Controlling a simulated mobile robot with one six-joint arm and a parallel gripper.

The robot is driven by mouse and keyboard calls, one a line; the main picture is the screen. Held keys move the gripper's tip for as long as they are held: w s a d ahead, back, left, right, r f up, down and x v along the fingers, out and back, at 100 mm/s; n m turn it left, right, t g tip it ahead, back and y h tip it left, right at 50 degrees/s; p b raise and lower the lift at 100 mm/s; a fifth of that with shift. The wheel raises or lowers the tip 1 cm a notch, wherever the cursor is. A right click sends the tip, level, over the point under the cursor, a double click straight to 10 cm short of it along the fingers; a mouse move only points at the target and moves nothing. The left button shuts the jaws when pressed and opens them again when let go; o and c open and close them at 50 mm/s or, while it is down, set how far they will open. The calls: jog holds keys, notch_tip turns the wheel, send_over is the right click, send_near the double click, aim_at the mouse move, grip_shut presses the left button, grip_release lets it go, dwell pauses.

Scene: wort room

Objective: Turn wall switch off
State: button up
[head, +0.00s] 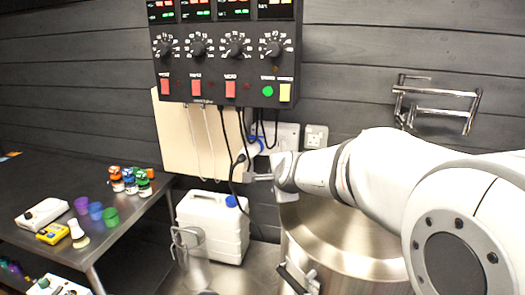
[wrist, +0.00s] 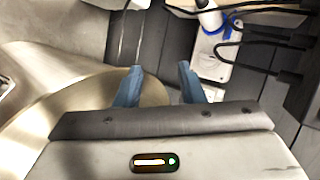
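A pale wall plate with small dark marks (head: 315,137) is on the dark wall to the right of the control box; I cannot tell its switch position. A second white plate (head: 289,133) is beside it, partly behind cables and a white plug (head: 250,149). In the wrist view a white wall plate (wrist: 211,66) shows at upper right, with a plug (wrist: 209,17) above it. My gripper (head: 250,177) is below the plates in the head view. In the wrist view its two blue fingers (wrist: 160,68) are apart with nothing between them.
A black control box (head: 226,60) with knobs hangs above, with cables dangling. A large steel vessel (head: 335,235) stands below my arm. A white jerrycan (head: 212,225) is to its left. A dark table (head: 30,185) with bottles and cups is at left.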

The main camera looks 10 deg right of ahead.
jog(key=w+m+t+h+b, duration=0.15)
jog(key=w+m+t, duration=0.25)
jog(key=w+m, duration=0.8)
jog(key=m+t+h, duration=0.2)
jog(key=m+h, duration=0.4)
jog(key=m, duration=0.6)
send_near(278, 146)
jog(key=w, duration=0.1)
jog(key=p+x, duration=0.2)
jog(key=x, duration=0.6)
jog(key=shift+s+d+r+p, duration=0.1)
jog(key=shift+d+p, duration=0.05)
jog(key=shift+p, duration=0.15)
grip_shut()
